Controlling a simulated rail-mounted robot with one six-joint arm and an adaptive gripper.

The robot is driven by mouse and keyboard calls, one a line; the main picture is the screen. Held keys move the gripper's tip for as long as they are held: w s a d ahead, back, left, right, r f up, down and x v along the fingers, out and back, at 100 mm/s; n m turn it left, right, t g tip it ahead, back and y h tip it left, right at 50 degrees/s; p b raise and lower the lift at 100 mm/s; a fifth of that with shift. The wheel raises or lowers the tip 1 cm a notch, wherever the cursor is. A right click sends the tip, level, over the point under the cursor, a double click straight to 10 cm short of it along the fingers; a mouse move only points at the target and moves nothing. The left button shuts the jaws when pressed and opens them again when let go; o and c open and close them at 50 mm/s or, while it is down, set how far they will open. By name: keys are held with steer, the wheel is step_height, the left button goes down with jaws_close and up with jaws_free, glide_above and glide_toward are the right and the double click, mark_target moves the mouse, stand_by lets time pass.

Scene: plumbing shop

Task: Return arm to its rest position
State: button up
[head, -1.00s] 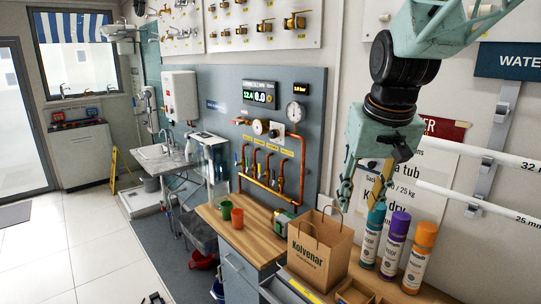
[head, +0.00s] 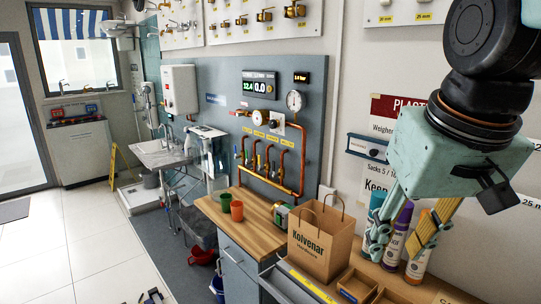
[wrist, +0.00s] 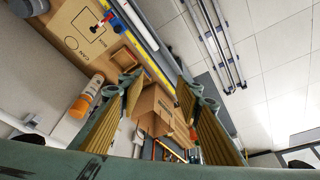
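My gripper (head: 397,246) hangs at the right of the head view with its fingers pointing down. Its two fingers stand apart with nothing held between them. It also shows open in the wrist view (wrist: 160,82). In the head view the fingers partly hide three spray cans behind them: one with a teal cap (head: 377,198), one with a purple cap (head: 403,215) and an orange one (head: 417,266). My arm rises from the gripper to the top right corner.
A Kolvenar paper bag (head: 322,243) stands on the wooden counter left of my gripper. Small wooden trays (head: 356,285) lie in front of the cans. Copper pipes and gauges line the wall panel (head: 225,95).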

steer(key=s+f+b, duration=0.3)
steer(key=s+f, duration=0.3)
steer(key=s, duration=0.7)
stand_by(1.4)
